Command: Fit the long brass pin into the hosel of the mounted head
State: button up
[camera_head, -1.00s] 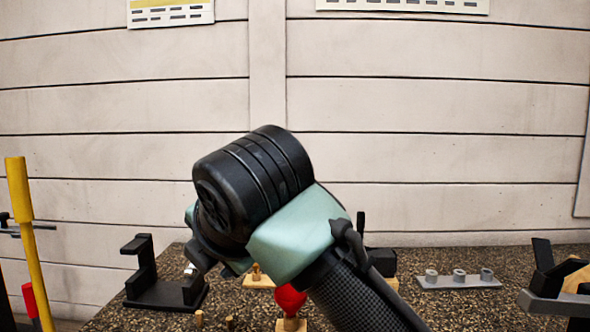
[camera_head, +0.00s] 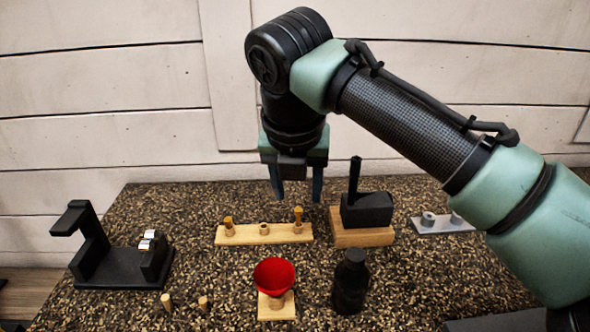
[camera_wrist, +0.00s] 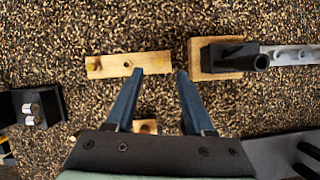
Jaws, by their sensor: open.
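A pale wooden rack (camera_head: 264,234) stands in the middle of the counter. It holds a brass-coloured pin (camera_head: 298,214) at its right end and another (camera_head: 228,223) at its left; which is longer is hard to tell. The mounted head (camera_head: 367,211) is a black block on a wooden base, with an upright black hosel tube (camera_head: 355,175). My gripper (camera_head: 297,198) points down, open and empty, above the rack's right end. The hosel (camera_wrist: 261,62) is to the right.
A red funnel (camera_head: 274,275) and a black bottle (camera_head: 350,282) stand in front. A black bracket fixture (camera_head: 95,250) is at left, with two short pegs (camera_head: 167,302) near it. A grey holder (camera_head: 440,222) is at right. The wall closes off the back.

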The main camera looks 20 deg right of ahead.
aim_at(298, 209)
jog(key=b+x, duration=0.1)
jog(key=x, duration=0.6)
jog(key=shift+w, duration=0.1)
jog(key=shift+c, duration=0.3)
grip_shut()
jog(key=c, duration=0.6)
grip_release()
grip_shut()
jog(key=shift+r+p, duration=2.25)
jog(key=shift+p, duration=0.6)
